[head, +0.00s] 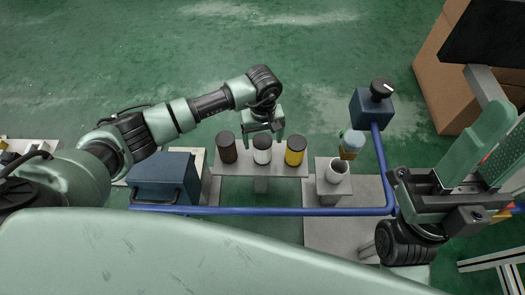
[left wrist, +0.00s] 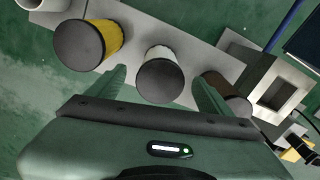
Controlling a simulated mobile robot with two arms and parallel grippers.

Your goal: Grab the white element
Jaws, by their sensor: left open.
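The white element (head: 262,156) is an upright white cylinder with a dark cap, in the middle of a row of three on a small grey stand (head: 232,170). My left gripper (head: 262,133) is open and points down just above and behind it. In the left wrist view the white element (left wrist: 160,76) shows between the two spread fingertips of that gripper (left wrist: 160,88), with no grip on it. My right gripper (head: 482,155) is at the right edge, its two green fingers apart, with nothing seen held.
A brown cylinder (head: 227,147) and a yellow one (head: 295,151) flank the white one closely. To the right are a white cup (head: 337,171) and a white-and-tan container (head: 351,144). A blue bar (head: 270,211) runs in front, between a blue box (head: 165,178) and a knobbed box (head: 371,108).

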